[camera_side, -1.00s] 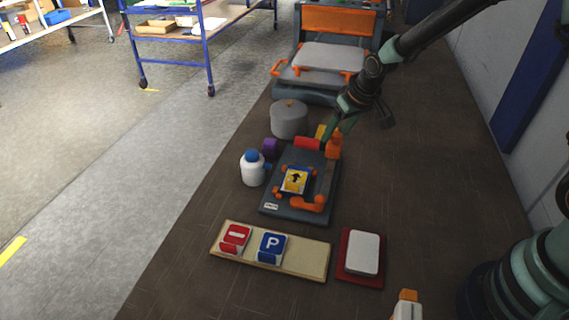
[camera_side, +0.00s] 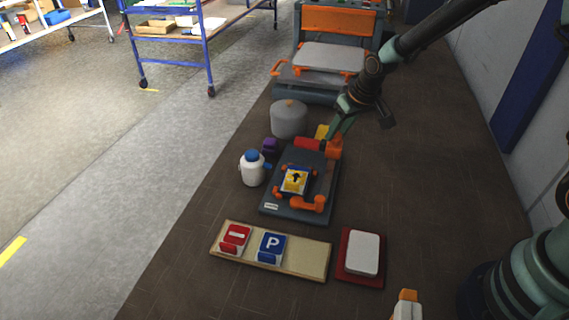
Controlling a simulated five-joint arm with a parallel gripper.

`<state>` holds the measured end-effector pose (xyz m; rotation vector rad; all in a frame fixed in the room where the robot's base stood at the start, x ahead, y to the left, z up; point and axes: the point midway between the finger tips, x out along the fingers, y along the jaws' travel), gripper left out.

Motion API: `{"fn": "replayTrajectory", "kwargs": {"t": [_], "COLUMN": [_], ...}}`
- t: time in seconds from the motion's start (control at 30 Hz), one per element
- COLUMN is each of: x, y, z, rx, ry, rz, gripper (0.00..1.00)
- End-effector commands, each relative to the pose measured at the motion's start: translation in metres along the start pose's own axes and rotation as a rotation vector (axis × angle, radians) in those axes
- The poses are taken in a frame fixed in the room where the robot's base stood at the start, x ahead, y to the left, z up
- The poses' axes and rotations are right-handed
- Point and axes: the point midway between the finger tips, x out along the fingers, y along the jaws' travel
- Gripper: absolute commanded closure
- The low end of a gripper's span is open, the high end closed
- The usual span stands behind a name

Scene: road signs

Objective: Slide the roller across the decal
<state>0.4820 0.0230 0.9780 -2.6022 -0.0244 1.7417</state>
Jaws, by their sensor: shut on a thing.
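The decal (camera_side: 296,179), yellow and white with a black arrow, lies on a dark grey fixture board (camera_side: 283,210) with orange clamps around it. The red roller (camera_side: 308,144) is at the far end of the board, beyond the decal and apart from it. My gripper (camera_side: 334,142) is at the right end of the roller, shut on its orange handle (camera_side: 334,150). The fingertips are small and partly hidden there.
A white bottle with a blue cap (camera_side: 252,170), a purple block (camera_side: 270,147) and a grey lidded pot (camera_side: 289,119) stand left of the board. A tray with two signs (camera_side: 312,262) and a red-edged white pad (camera_side: 362,254) lie in front. An orange and grey machine (camera_side: 335,55) stands behind.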

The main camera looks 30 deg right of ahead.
Motion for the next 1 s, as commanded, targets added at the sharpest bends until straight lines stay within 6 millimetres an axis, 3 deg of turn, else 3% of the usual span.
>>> {"fn": "replayTrajectory", "kwargs": {"t": [0.67, 1.0], "x": [-0.001, -0.019], "y": [-0.003, -0.053], "z": [0.001, 0.044], "rx": [-0.002, -0.006], "ry": [0.003, -0.004], "rz": [-0.002, -0.048], "gripper": [1.00, 1.00]}}
